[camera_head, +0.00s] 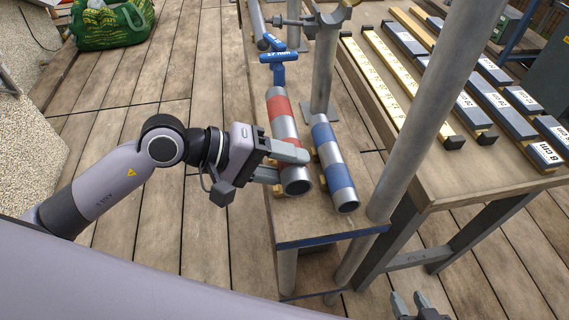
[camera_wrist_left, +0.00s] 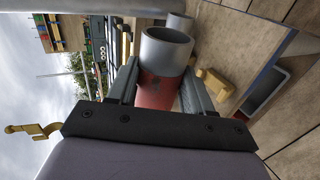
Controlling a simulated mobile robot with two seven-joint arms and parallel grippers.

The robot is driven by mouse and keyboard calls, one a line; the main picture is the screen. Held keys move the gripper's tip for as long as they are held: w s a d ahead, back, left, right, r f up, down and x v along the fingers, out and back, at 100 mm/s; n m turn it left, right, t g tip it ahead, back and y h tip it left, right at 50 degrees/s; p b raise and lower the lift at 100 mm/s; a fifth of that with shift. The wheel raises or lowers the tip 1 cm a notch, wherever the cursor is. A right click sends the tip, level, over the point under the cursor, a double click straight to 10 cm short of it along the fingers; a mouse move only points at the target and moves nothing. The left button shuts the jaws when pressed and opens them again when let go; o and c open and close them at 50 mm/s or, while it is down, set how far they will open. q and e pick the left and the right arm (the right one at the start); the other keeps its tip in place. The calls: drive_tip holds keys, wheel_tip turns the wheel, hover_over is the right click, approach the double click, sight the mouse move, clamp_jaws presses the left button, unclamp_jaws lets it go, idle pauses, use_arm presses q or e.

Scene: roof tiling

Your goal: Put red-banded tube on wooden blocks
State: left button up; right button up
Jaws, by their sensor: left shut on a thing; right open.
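The red-banded tube (camera_head: 283,125) is a grey metal pipe with red bands, lying lengthwise over the narrow bench. My left gripper (camera_head: 292,167) is shut on it near its front end. The tube's open end and red band (camera_wrist_left: 155,92) show between the fingers in the left wrist view. A wooden block (camera_head: 277,191) shows beside the tube's front end; a block (camera_wrist_left: 212,82) also shows in the wrist view. I cannot tell whether the tube touches the blocks. My right gripper (camera_head: 418,304) is open and empty at the bottom edge, away from the bench.
A blue-banded tube (camera_head: 331,160) lies parallel on the right, close by. A blue tool (camera_head: 279,58) lies behind the red-banded tube. Grey scaffold poles (camera_head: 425,110) rise on the right. A table (camera_head: 480,165) with labelled bars stands beyond. The bench's front end (camera_head: 320,225) is clear.

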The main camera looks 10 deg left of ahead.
use_arm(q)
drive_tip(key=shift+f+b, duration=0.45)
drive_tip(key=shift+f, duration=0.45)
drive_tip(key=shift+f+b, duration=0.95)
drive_tip(key=shift+f, duration=0.8)
drive_tip(key=shift+f+b, duration=1.6)
drive_tip(key=shift+b, duration=0.55)
use_arm(e)
drive_tip(key=shift+w+a+f, duration=0.1)
drive_tip(key=shift+a+f, duration=0.05)
drive_tip(key=shift+f, duration=0.7)
drive_tip(key=shift+w+a+f, duration=0.15)
drive_tip(key=shift+a+f, duration=0.05)
drive_tip(key=shift+f, duration=0.6)
drive_tip(key=shift+w+a+f, duration=0.1)
drive_tip(key=shift+a+f, duration=0.05)
drive_tip(key=shift+f, duration=0.7)
